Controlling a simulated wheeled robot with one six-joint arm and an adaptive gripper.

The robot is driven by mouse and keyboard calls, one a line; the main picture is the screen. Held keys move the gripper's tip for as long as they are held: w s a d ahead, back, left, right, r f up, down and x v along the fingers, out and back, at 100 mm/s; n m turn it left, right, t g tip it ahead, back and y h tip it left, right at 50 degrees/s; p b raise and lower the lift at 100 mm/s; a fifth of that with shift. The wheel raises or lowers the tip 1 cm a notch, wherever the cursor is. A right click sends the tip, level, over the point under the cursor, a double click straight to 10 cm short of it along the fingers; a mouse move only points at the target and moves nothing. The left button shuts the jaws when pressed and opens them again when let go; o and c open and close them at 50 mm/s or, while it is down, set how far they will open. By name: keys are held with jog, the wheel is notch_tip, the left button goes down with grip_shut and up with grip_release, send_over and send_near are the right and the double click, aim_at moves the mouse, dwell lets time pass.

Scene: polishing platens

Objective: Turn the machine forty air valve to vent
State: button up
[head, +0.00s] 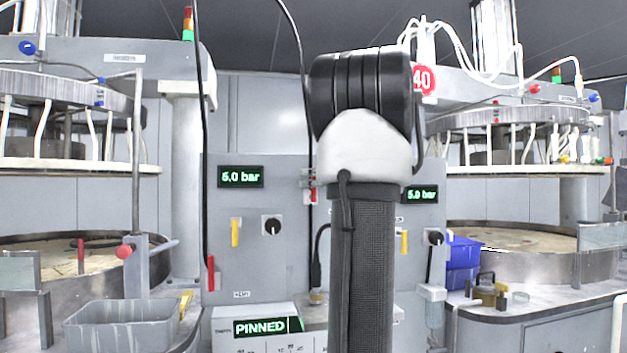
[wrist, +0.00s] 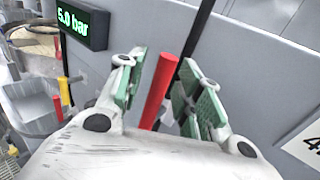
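In the wrist view my gripper (wrist: 163,64) is open. A red lever (wrist: 158,92) stands between its two green-padded fingers, with a gap visible on each side. The lever's lower end is hidden by the gripper body. A dark vertical hose or pole runs behind it. In the head view a red handle (head: 311,190) shows on a black line just left of my arm; whether it is the same lever I cannot tell. A round red 40 sign (head: 423,80) shows at upper right, partly behind my arm. My gripper is hidden behind the arm there.
Pressure displays read 5.0 bar at left (head: 240,177) and right (head: 420,195), with yellow levers (head: 235,232) and black knobs (head: 271,226) below. Another red handle (head: 211,273) hangs at lower left. A PINNED sign (head: 267,328) and blue bins (head: 462,262) stand lower down.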

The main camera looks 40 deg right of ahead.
grip_shut()
